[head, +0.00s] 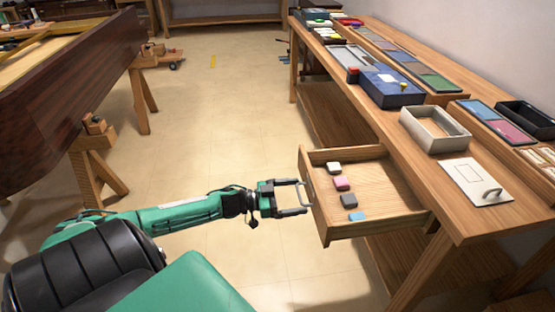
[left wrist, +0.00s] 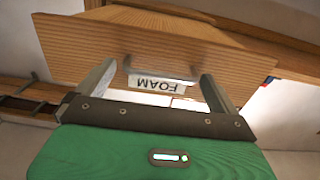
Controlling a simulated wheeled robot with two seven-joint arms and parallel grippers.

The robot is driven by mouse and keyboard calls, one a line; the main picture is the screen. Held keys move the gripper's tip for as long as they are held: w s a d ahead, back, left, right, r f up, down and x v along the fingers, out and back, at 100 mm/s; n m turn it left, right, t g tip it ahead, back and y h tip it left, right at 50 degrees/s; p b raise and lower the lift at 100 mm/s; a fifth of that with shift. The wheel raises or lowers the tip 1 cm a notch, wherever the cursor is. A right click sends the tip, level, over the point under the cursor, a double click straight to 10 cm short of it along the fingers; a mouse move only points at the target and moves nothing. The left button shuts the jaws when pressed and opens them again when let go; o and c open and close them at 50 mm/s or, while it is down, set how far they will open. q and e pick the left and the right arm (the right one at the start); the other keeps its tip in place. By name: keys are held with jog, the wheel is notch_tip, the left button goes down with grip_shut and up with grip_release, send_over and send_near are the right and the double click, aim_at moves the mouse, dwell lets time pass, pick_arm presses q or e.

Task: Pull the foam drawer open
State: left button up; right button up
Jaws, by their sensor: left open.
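The foam drawer (head: 375,180) stands pulled out from the wooden workbench, and its inside shows in the head view. It holds several small foam blocks: white, pink, grey and blue. In the left wrist view, its wooden front (left wrist: 150,45) carries a metal handle (left wrist: 160,74) above a white label reading FOAM (left wrist: 157,85). My left gripper (head: 303,197) is open at the drawer front. In the left wrist view the handle lies between the two spread fingers (left wrist: 158,70); I cannot tell whether they touch it. My right gripper is not in view.
The workbench top (head: 455,215) holds a grey open box (head: 434,128), a white plate with a handle (head: 477,182) and a blue box (head: 390,88). A dark wooden piano case (head: 70,95) rests on trestles at left. The floor between is clear.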

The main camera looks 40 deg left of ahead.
pick_arm(q)
jog(key=p+v, duration=0.1)
jog(key=v, duration=1.2)
jog(key=shift+s+p, duration=0.15)
jog(key=shift+p, duration=0.15)
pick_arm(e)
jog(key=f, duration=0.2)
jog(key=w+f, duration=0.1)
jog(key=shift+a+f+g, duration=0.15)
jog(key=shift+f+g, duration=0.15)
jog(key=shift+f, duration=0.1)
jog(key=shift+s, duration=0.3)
